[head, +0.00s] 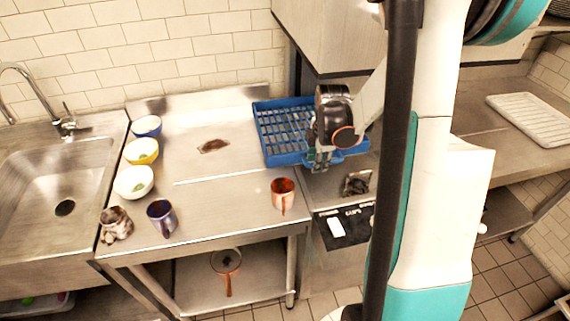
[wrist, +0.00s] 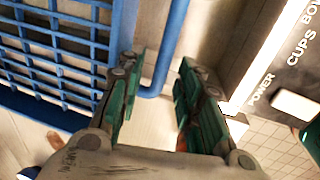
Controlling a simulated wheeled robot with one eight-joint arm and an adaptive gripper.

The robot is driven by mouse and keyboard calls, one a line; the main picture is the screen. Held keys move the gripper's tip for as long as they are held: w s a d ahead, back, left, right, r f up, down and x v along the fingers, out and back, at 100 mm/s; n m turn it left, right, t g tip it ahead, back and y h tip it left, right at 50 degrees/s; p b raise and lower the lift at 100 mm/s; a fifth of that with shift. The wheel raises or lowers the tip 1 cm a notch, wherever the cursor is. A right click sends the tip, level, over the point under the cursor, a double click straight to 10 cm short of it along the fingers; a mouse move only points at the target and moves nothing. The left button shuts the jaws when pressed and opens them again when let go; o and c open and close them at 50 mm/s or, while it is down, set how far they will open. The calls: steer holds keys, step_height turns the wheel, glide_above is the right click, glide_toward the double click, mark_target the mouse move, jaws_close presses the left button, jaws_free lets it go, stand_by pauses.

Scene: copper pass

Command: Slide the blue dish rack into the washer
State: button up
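The blue dish rack (head: 285,150) sits at the right end of the steel counter, beside the washer (head: 345,30) with its raised hood. The rack looks empty, with an open grid; part of its right side is hidden behind my arm. My gripper (head: 320,157) is low at the rack's front right corner. In the wrist view, the rack's grid (wrist: 55,50) fills the left side. My gripper (wrist: 162,65) is open there, its fingers on either side of the rack's blue handle bar (wrist: 170,45). The bar lies nearer the left finger; I cannot tell whether it touches.
Bowls (head: 141,151), mugs (head: 162,217) and a copper cup (head: 283,194) stand on the counter. A sink (head: 60,190) is at left. A black control panel (head: 350,238) with a white switch (head: 336,227) is below the washer. A white tray (head: 530,120) lies far right.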

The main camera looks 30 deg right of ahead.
glide_toward(285, 164)
steer(key=f, duration=0.1)
steer(key=s+a+f, duration=0.1)
steer(key=f, duration=0.1)
steer(key=s+a+f, duration=0.1)
steer(key=f, duration=0.1)
steer(key=shift+s+a+p, duration=0.1)
steer(key=shift+s+p, duration=0.1)
steer(key=shift+p, duration=0.2)
step_height(285, 164, up, 15)
steer(key=s+p, duration=0.2)
steer(key=p, duration=0.8)
steer(key=shift+s+a+r+p, duration=0.25)
steer(key=shift+s+a+p, duration=0.1)
steer(key=shift+s+a, duration=0.1)
stand_by(0.3)
steer(key=shift+c, duration=0.3)
